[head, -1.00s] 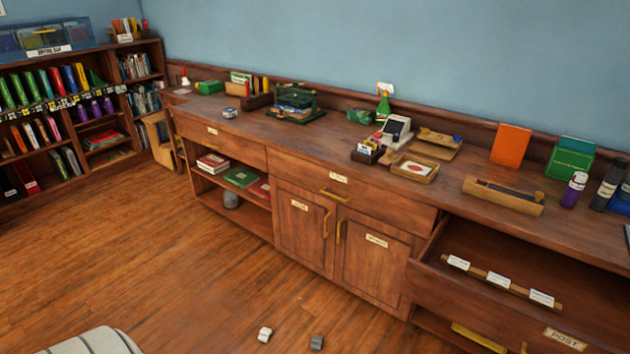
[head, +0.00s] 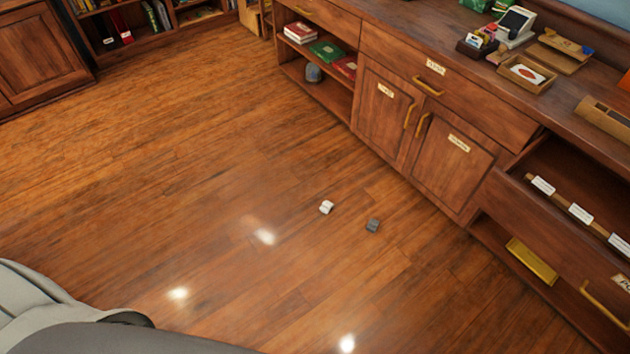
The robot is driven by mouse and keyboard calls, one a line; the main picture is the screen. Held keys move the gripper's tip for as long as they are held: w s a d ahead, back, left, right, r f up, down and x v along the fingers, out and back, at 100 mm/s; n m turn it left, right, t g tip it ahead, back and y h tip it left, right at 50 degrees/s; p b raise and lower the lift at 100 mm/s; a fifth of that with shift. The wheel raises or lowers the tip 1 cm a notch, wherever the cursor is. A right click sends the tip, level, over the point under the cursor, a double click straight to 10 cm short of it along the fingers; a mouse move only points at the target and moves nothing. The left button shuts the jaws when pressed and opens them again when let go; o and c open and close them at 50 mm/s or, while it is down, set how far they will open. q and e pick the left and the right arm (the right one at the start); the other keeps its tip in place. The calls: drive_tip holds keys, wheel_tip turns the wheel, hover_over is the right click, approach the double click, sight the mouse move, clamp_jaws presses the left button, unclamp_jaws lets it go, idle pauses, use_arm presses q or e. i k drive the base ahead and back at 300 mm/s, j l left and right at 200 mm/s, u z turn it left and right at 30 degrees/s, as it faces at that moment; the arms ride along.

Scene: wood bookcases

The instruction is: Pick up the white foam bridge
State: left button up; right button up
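A small white block (head: 326,207), which looks like the white foam bridge, lies on the wooden floor near the middle of the head view. Its exact shape is too small to make out. A small grey block (head: 373,225) lies just to its right, apart from it. Neither of my grippers is in view. Nothing touches or covers the white block.
The wood counter with closed cupboard doors (head: 385,110) stands behind and right of the blocks. A drawer (head: 560,215) at the right is pulled open over the floor. The floor (head: 190,150) around the blocks is clear, with bright light reflections.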

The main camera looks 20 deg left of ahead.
sight(327, 206)
drive_tip(key=u, duration=0.4)
drive_tip(key=i+j+z, duration=0.5)
drive_tip(key=i, duration=0.25)
drive_tip(key=i+j+z, duration=0.45)
drive_tip(key=i+j, duration=0.2)
drive_tip(key=j, duration=0.15)
